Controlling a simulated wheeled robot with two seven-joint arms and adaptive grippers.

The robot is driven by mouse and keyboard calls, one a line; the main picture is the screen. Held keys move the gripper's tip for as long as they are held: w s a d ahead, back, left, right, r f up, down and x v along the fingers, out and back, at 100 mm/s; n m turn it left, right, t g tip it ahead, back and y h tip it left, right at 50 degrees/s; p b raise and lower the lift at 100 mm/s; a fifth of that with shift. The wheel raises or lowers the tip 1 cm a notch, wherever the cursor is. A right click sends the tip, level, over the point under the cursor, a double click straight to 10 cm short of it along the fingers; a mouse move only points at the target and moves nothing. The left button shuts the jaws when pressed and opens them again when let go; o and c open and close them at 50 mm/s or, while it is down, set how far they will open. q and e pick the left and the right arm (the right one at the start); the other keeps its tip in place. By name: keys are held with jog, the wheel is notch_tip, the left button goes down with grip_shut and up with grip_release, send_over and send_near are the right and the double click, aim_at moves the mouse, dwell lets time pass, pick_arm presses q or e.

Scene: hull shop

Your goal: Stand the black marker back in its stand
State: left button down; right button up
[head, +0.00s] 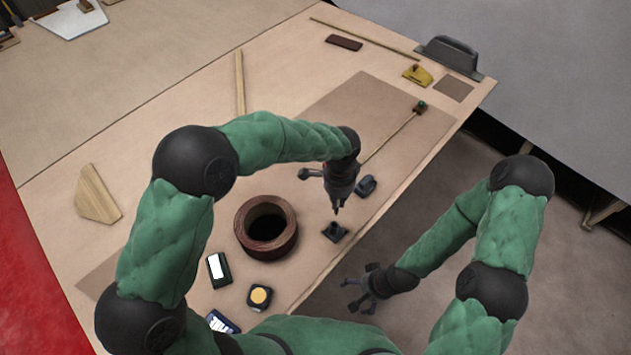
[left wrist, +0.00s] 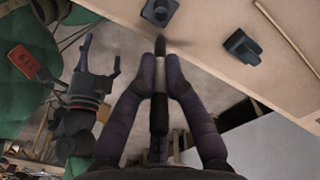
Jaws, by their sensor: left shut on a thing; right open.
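My left gripper (head: 338,200) is shut on the black marker, above the table near its front edge. In the left wrist view the marker (left wrist: 160,115) lies between the two fingertips (left wrist: 161,84), with a pale band and a dark end pointing toward the stand. In the head view the marker is mostly hidden by the gripper. The marker stand (head: 335,233), a small dark block on a square base, sits just below the gripper; it also shows at the top of the left wrist view (left wrist: 159,11). My right gripper (head: 361,299) is open and empty, off the table's front edge.
A brown ring-shaped roll (head: 247,241) stands left of the stand. A small dark block (head: 366,186) lies just right of the left gripper. A tape measure (head: 259,297) and a dark box with a white face (head: 218,269) lie nearer. A long thin stick (head: 391,137) lies behind.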

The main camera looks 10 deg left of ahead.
aim_at(336, 211)
pick_arm(q)
jog(key=shift+w+a, duration=0.1)
jog(key=shift+a, duration=0.05)
jog(key=shift+f, duration=0.2)
jog(key=shift+f+b, duration=2.2)
jog(key=shift+f, duration=0.4)
jog(key=shift+f, duration=0.35)
jog(key=shift+f+b, duration=0.45)
jog(key=shift+f, duration=1.05)
dwell(3.2)
